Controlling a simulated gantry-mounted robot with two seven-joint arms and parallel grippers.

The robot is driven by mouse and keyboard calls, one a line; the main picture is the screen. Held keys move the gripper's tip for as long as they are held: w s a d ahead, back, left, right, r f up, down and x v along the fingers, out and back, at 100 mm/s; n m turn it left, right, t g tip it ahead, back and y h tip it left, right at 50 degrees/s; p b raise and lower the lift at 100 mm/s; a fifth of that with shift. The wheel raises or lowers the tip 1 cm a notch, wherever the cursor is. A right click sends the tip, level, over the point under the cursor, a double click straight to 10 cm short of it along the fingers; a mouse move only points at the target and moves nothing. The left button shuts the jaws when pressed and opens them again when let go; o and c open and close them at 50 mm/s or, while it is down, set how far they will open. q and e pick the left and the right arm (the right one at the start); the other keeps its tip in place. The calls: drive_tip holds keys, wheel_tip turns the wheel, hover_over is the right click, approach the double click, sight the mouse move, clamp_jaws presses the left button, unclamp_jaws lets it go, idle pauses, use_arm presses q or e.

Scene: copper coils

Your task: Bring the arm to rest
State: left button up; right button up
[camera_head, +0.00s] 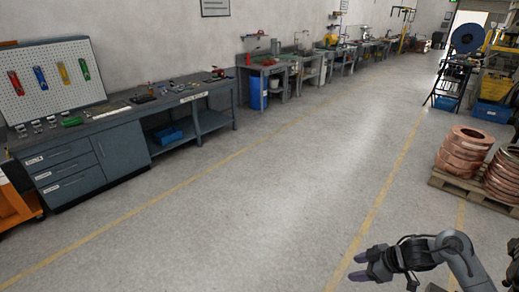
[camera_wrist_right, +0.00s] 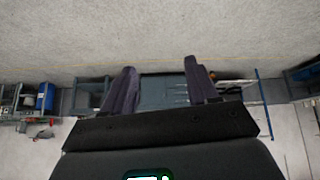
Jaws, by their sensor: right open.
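My right arm comes in at the bottom right of the head view. Its gripper (camera_head: 362,267) points left, over the bare floor near a yellow floor line. In the right wrist view its two dark fingers (camera_wrist_right: 161,86) stand wide apart with nothing between them. The gripper is open and empty. My left gripper does not show in either view.
Copper coils (camera_head: 465,150) sit on a wooden pallet (camera_head: 452,184) at the right. A grey workbench (camera_head: 122,147) with a pegboard (camera_head: 50,80) stands along the left wall. An orange cart (camera_head: 17,205) is at the left edge. The middle floor is clear.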

drive_tip(key=w+a+r+m+t+y, duration=0.2)
drive_tip(key=w+a+r+t+y, duration=0.1)
drive_tip(key=w+r, duration=0.85)
drive_tip(key=w+d+r+m+t+h, duration=0.25)
drive_tip(key=w+d+h, duration=0.2)
drive_tip(key=d, duration=0.35)
drive_tip(key=s+d+f+m+g+h, duration=0.1)
drive_tip(key=s+d+m+g+h, duration=0.15)
drive_tip(key=d+m+h, duration=0.9)
drive_tip(key=s+d+f+n+g+y, duration=0.1)
drive_tip(key=s+d+f+g+y, duration=0.15)
drive_tip(key=s+d+g, duration=0.4)
drive_tip(key=s+a+f+n+t+y, duration=0.1)
drive_tip(key=s+a+f+n, duration=0.1)
drive_tip(key=s+a+f, duration=0.45)
drive_tip(key=s+a+f+n+t, duration=0.1)
drive_tip(key=s+a+f+n, duration=0.15)
drive_tip(key=a+f, duration=0.7)
drive_tip(key=s+a+f+n+y, duration=0.15)
drive_tip(key=s+a+f, duration=0.25)
drive_tip(key=s+a, duration=0.8)
drive_tip(key=s+a+r+y, duration=0.2)
drive_tip(key=s+a, duration=0.2)
drive_tip(key=s, duration=0.5)
drive_tip(key=s+a+r+y, duration=0.15)
drive_tip(key=s+a, duration=0.25)
drive_tip(key=s, duration=0.4)
wheel_tip(320, 180, up, 20)
drive_tip(key=p, duration=2)
drive_tip(key=shift+d, duration=0.25)
